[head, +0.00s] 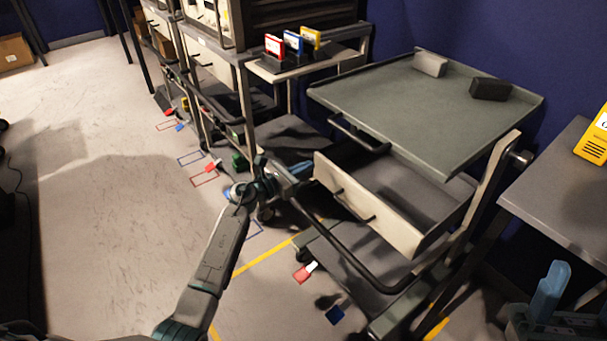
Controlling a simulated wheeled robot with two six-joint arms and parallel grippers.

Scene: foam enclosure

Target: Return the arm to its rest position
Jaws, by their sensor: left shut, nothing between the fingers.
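My left arm comes up from the bottom left, dark grey with teal joints.
A grey cart with a tray top (420,105) carries a light block (430,64) and a dark block (490,89). A rack behind holds red, blue and yellow cases (293,43). A side table (560,190) bears a yellow box (594,140).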

